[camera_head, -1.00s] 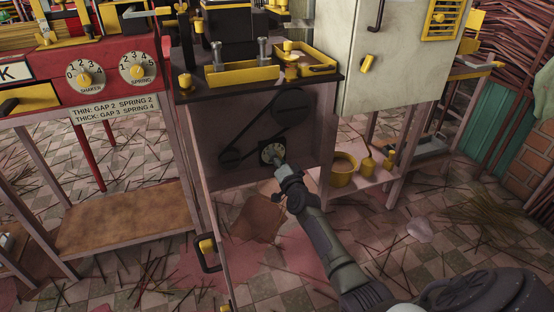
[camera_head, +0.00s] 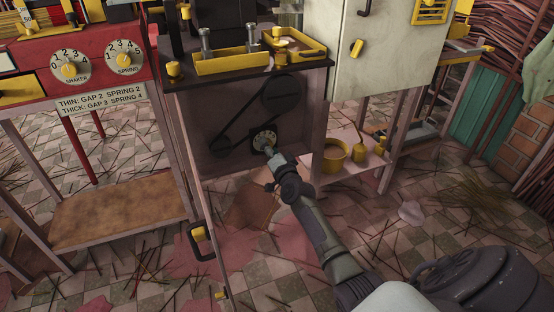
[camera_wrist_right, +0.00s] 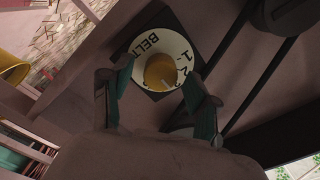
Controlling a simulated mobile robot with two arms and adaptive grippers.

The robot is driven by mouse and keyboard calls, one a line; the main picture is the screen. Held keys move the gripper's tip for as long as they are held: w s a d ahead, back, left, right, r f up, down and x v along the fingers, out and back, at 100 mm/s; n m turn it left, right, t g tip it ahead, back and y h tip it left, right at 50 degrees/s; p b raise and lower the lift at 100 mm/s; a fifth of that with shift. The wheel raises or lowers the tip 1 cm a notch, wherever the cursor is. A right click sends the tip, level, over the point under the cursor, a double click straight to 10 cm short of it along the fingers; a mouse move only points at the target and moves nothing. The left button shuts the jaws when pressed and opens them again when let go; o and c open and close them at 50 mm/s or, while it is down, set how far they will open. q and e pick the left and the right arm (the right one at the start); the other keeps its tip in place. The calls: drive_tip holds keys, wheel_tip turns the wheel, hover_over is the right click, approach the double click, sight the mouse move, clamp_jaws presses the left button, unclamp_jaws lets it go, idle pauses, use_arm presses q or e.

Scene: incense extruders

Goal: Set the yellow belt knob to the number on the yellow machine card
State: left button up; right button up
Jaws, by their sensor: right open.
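The belt knob is a yellow knob (camera_wrist_right: 160,72) in the middle of a white dial (camera_wrist_right: 141,52) lettered BELT on a dark square plate. In the head view the small dial (camera_head: 263,137) sits low on the dark machine's front panel. My right gripper (camera_head: 270,151) is at the dial and partly covers it. In the right wrist view its open fingers (camera_wrist_right: 161,92) stand either side of the knob; contact cannot be told. Some dial numbers are hidden and the knob's setting is unclear. I cannot make out a yellow machine card. My left gripper is not in view.
A yellow tray (camera_head: 295,46) stands on the machine top. The red machine at left has shaker (camera_head: 70,68) and spring (camera_head: 124,58) dials and a gap-and-spring label (camera_head: 101,98). A yellow pot (camera_head: 334,155) stands right of the panel.

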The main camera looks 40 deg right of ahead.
drive_tip(key=v, duration=1.1)
